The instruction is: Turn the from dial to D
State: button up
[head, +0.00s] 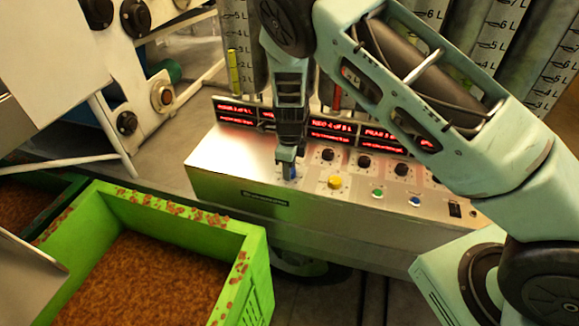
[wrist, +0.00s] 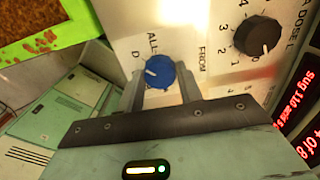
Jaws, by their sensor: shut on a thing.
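The from dial is a blue knob with a white pointer mark. In the wrist view the from dial (wrist: 158,73) sits between my fingertips, beside the printed word FROM. The labels ALL and D show by its upper left edge; other labels may be hidden behind the fingers. The white mark is on the knob's left side, facing roughly toward D; I cannot tell if it lines up exactly. My gripper (wrist: 160,85) is shut on the dial. In the head view my gripper (head: 287,155) points down at the panel, and a little of the blue dial (head: 291,173) shows below it.
A black dose dial (wrist: 258,36) is close beside my gripper. The control panel (head: 225,160) also has black knobs, a yellow button (head: 335,182), a green button (head: 377,194) and red displays. A green crate (head: 185,220) of brown material stands at the left.

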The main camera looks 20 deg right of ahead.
jog(key=o, duration=1)
jog(key=shift+r, duration=0.1)
notch_tip(320, 180, up, 17)
jog(key=b, duration=0.3)
jog(key=shift+r, duration=0.15)
jog(key=s+a+r+n+g+y, duration=0.15)
jog(key=s+a+n, duration=0.25)
jog(key=s+n, duration=0.55)
jog(key=s+a+r+n, duration=0.3)
jog(key=s+a+n, duration=0.1)
jog(key=s+n, duration=0.6)
jog(key=s+d+n+t, duration=0.1)
jog(key=s+n, duration=1.2)
jog(key=s, duration=0.1)
jog(key=shift+s+d+r+h+b, duration=0.2)
jog(key=shift+s+r+h+b, duration=0.15)
jog(key=shift+h+b, duration=0.1)
